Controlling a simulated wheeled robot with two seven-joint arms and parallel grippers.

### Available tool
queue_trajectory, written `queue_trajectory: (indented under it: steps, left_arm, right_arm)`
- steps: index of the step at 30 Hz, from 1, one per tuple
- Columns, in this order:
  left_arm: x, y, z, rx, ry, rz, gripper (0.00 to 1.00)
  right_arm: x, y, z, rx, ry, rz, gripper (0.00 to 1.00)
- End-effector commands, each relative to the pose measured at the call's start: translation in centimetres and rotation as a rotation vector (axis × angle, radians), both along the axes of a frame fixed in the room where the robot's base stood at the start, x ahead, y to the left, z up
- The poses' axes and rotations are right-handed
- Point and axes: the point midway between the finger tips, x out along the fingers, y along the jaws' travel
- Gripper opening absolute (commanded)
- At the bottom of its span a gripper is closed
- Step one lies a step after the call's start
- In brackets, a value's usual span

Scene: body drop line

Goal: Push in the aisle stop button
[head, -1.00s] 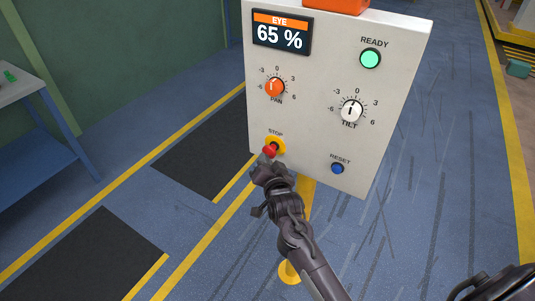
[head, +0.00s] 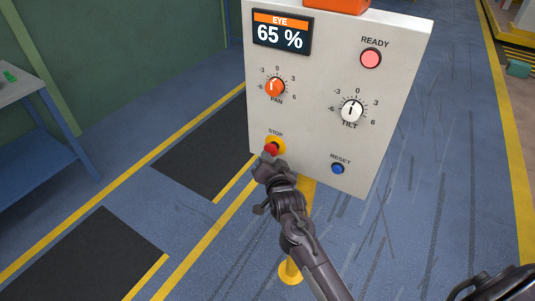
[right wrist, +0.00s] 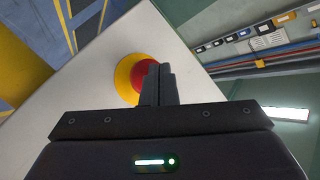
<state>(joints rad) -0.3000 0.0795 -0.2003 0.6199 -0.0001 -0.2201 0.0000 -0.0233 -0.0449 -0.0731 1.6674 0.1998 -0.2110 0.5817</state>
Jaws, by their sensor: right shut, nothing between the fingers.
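The red stop button (head: 271,149) sits on a yellow round base (head: 279,145) under the word STOP, low on the left of a pale control panel (head: 310,119). My right gripper (head: 266,160) is shut and empty, with its tips at the button. In the right wrist view the shut fingers (right wrist: 155,80) overlap the red button (right wrist: 142,77) and hide part of it. I cannot tell whether the tips still press on it. My left gripper is not in view.
The panel also carries an orange PAN knob (head: 275,87), a white TILT knob (head: 351,110), a blue RESET button (head: 337,168) and a display (head: 281,35) reading EYE 65 %. A blue workbench (head: 40,135) stands at the left. Open floor surrounds the panel.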

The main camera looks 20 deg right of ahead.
Motion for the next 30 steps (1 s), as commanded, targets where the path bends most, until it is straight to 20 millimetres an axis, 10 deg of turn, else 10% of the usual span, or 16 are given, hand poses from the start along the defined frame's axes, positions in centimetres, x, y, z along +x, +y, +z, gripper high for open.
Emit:
queue_trajectory:
  steps: [30]
  left_arm:
    - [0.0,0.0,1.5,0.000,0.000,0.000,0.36]
  right_arm:
    - [-2.1,2.7,0.1,0.002,0.001,0.002,0.00]
